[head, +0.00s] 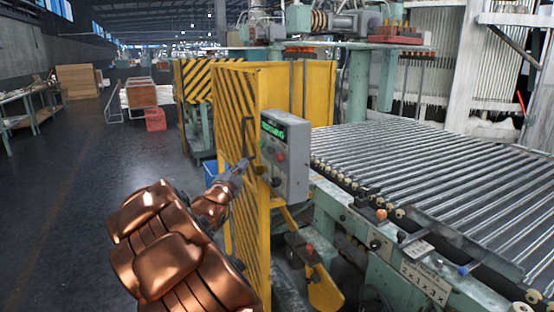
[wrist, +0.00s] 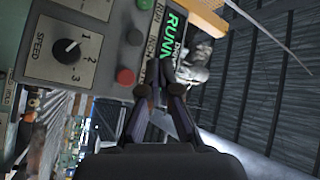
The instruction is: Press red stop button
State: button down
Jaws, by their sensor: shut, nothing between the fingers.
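The red stop button (head: 280,156) is on the face of a grey control box (head: 297,165) mounted on a yellow post. In the wrist view the red button (wrist: 125,76) shows left of my gripper (wrist: 165,75). In the head view my gripper (head: 243,162) is just left of the box. Whether the tips touch the box cannot be told.
A speed dial (wrist: 67,46) is on the same box. The yellow striped guard (head: 240,110) stands behind and below my gripper. A roller conveyor (head: 430,170) fills the right side. Open floor (head: 60,190) lies to the left.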

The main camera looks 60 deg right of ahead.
aim_at(280, 157)
jog(key=s+d, duration=0.4)
jog(key=d, duration=0.3)
jog(key=shift+s+d+b, duration=0.15)
jog(key=shift+s+b, duration=0.2)
jog(key=shift+s, duration=0.05)
dwell(0.6)
dwell(1.0)
jog(key=shift+s+d+b, duration=0.3)
jog(key=shift+d+b, duration=0.05)
jog(key=shift+b, duration=0.15)
